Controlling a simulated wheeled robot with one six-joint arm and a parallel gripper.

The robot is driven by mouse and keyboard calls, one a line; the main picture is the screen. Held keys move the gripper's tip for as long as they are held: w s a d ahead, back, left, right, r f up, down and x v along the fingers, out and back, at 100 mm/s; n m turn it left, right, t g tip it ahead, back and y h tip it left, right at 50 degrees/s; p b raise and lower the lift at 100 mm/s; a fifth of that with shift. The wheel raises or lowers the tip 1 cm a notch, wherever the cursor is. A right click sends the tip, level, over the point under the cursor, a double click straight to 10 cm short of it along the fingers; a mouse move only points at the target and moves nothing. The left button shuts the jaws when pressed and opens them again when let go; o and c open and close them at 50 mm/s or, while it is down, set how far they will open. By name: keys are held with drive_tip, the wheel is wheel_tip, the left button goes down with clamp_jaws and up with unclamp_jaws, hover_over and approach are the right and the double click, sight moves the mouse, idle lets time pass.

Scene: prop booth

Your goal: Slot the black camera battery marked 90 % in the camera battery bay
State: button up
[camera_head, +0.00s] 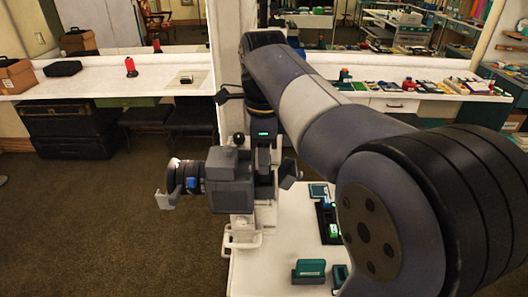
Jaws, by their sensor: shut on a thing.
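A grey camera (228,178) stands on a white stand at the near table, its lens (187,178) with a blue mark pointing left and a small dark screen (288,173) sticking out right. My gripper (264,168) hangs down at the camera's right part, below a green light, shut on a small dark thing. This is most likely the black battery, but it is mostly hidden and no 90 % mark is readable. Whether it touches the bay cannot be told; the bay opening is not clearly visible.
The white near table (262,272) bears a teal block (309,268), another teal piece (340,277) partly behind my arm, and a dark tray (324,212) with blue and green items. Long white counters with props stand behind; the carpet at left is clear.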

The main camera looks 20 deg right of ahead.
drive_tip(key=shift+f, duration=0.15)
idle(0.3)
drive_tip(key=shift+f+b, duration=0.4)
drive_tip(key=shift+f, duration=0.3)
drive_tip(key=shift+f, duration=0.1)
drive_tip(key=shift+f+b, duration=0.4)
drive_tip(key=shift+f, duration=0.25)
drive_tip(key=o, duration=1.1)
drive_tip(key=shift+r, duration=0.1)
